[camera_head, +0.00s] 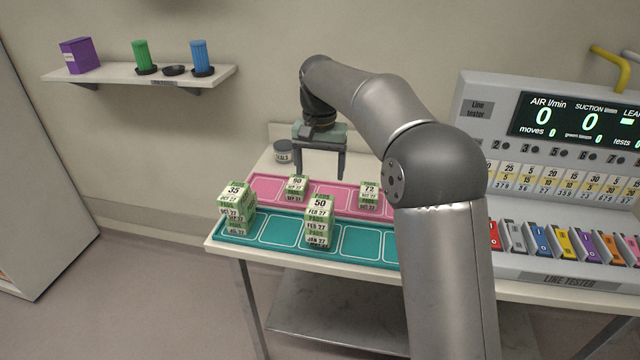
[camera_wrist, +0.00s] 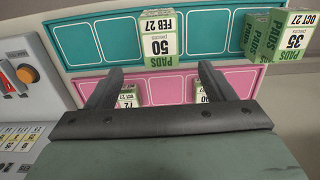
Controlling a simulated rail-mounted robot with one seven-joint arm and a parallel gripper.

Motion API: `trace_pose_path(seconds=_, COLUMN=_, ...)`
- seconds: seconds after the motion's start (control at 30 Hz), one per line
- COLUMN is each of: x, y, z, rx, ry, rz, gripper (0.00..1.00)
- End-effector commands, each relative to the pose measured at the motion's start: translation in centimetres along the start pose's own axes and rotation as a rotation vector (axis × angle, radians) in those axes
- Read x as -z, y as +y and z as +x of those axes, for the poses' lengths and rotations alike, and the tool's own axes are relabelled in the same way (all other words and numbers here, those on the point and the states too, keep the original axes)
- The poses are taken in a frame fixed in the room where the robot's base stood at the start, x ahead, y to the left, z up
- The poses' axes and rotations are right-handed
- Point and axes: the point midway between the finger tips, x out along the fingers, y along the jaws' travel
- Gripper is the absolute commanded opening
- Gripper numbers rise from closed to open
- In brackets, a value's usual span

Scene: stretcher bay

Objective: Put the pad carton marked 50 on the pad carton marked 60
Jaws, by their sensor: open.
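The pad carton marked 50 (camera_head: 319,206) is the top of a stack on the teal mat (camera_head: 278,231); it also shows in the wrist view (camera_wrist: 159,45). On the pink mat (camera_head: 332,193) a small green-and-white carton (camera_head: 297,188) has a number ending in 0; I cannot tell whether it reads 60. A finger partly hides it in the wrist view (camera_wrist: 201,95). My gripper (camera_head: 320,175) is open and empty above the pink mat, behind the 50 stack. Its fingers, spread apart, also show in the wrist view (camera_wrist: 161,68).
A carton marked 35 (camera_head: 236,192) tops another stack at the teal mat's left end. A carton marked 72 (camera_head: 370,194) stands on the pink mat beside my arm. A dark jar (camera_head: 284,152) stands behind the mats. The line tester (camera_head: 560,150) fills the right side.

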Motion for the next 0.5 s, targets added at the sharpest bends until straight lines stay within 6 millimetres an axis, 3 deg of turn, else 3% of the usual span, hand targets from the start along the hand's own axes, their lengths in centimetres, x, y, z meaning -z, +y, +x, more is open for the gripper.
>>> trace_pose_path(seconds=0.3, x=-0.5, y=0.6, z=-1.1, rx=-0.001, ry=0.003, rz=-0.004, gripper=0.76)
trace_pose_path(seconds=0.37, x=-1.2, y=1.5, z=-1.4, rx=-0.004, ry=0.007, rz=-0.012, gripper=0.76)
trace_pose_path(seconds=0.5, x=-5.1, y=5.9, z=-2.0, rx=-0.016, ry=0.026, rz=-0.047, gripper=0.76)
